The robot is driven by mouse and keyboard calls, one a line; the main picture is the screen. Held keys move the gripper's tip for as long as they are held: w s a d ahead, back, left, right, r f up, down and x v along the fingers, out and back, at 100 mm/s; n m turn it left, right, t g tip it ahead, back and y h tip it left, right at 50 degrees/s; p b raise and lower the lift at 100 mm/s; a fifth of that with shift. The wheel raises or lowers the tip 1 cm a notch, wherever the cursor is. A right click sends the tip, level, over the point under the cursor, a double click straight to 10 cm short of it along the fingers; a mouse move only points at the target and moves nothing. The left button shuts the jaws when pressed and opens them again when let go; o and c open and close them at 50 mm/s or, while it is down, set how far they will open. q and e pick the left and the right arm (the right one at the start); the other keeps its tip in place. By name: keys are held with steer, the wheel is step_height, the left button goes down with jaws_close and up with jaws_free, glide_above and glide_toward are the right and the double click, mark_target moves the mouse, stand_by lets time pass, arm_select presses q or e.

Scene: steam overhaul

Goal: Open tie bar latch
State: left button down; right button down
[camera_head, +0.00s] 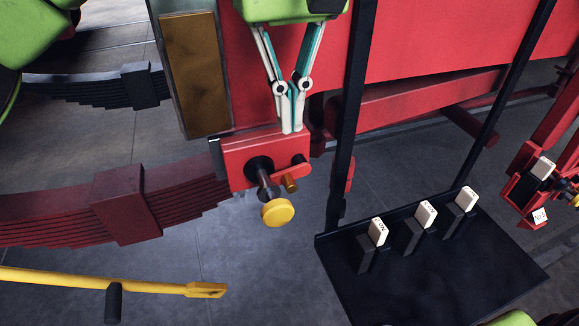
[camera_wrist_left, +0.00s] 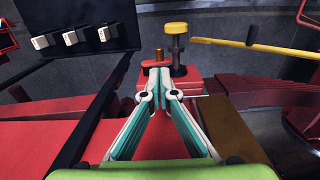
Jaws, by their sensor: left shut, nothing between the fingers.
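The red tie bar block (camera_head: 250,157) sits at the lower end of the red frame. My right gripper is not in view.
A black hanging tray (camera_head: 430,270) with several white-tagged blocks is at the right, its black uprights close beside my left gripper. A red leaf spring (camera_head: 125,205) is at the left. A yellow bar (camera_head: 100,282) crosses the lower left. Floor shows below the knob.

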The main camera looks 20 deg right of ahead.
mark_target(290, 181)
arm_select(q)
step_height(290, 181, down, 9)
steer(key=shift+w+f+p, duration=0.1)
steer(key=shift+p, duration=0.8)
steer(key=h+b, duration=0.2)
steer(key=b, duration=0.2)
steer(key=f+h+b, duration=0.1)
steer(key=b, duration=0.2)
steer(key=shift+a+f+h+b, duration=0.2)
steer(key=shift+a+h+b, duration=0.2)
steer(key=shift+r+h+b, duration=0.15)
steer(key=shift+h+b, duration=0.15)
steer(key=shift+b, duration=0.1)
steer(key=shift+r, duration=0.15)
